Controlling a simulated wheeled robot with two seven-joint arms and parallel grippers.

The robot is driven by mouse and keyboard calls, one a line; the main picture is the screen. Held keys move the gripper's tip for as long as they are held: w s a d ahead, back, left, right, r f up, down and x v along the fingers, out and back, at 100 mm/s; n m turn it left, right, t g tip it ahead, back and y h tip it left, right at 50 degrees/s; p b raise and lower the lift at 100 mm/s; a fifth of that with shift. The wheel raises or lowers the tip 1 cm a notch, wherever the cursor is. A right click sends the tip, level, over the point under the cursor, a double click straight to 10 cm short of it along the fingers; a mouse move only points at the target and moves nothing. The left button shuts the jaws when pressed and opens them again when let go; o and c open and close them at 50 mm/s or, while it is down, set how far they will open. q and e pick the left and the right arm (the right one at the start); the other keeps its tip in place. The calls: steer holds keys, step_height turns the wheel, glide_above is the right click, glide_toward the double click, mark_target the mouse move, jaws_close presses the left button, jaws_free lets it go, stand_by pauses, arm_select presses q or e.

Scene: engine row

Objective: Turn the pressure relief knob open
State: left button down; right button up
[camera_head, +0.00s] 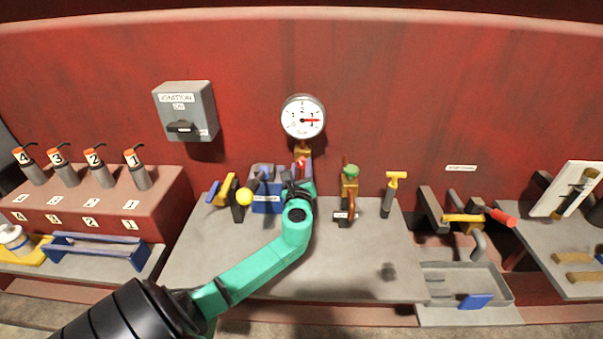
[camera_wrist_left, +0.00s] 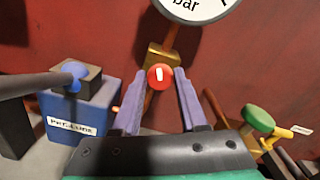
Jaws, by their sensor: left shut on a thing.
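The red pressure relief knob (camera_head: 301,163) sits below the round pressure gauge (camera_head: 303,117) on a brass fitting. In the left wrist view the knob (camera_wrist_left: 160,76) shows a white mark standing roughly upright. My left gripper (camera_head: 300,176) reaches it from the front. Its two fingers (camera_wrist_left: 163,85) lie on either side of the knob and are shut on it. The gauge needle points right, near the 4. In the left wrist view only the lower part of the gauge (camera_wrist_left: 195,8) shows. My right gripper is not in view.
A blue box (camera_head: 266,204) with a dark lever stands left of my gripper. A green-topped valve (camera_head: 350,172) stands to the right, with a yellow-handled lever (camera_head: 396,176) beyond. A grey ignition box (camera_head: 187,111) hangs on the red wall. The grey bench front (camera_head: 330,272) is mostly clear.

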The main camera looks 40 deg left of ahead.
arm_select(q)
steer(key=n, duration=0.1)
steer(key=n+b, duration=0.2)
steer(key=shift+f+n, duration=0.25)
steer(key=shift+n, duration=0.15)
steer(key=n+b, duration=0.2)
steer(key=n, duration=0.1)
steer(key=shift+n+b, duration=0.3)
steer(key=shift+b, duration=0.1)
steer(key=n+b, duration=0.2)
steer(key=n, duration=0.1)
steer(key=shift+n+b, duration=0.5)
steer(key=shift+n, duration=0.8)
steer(key=shift+c, duration=2.3)
jaws_free()
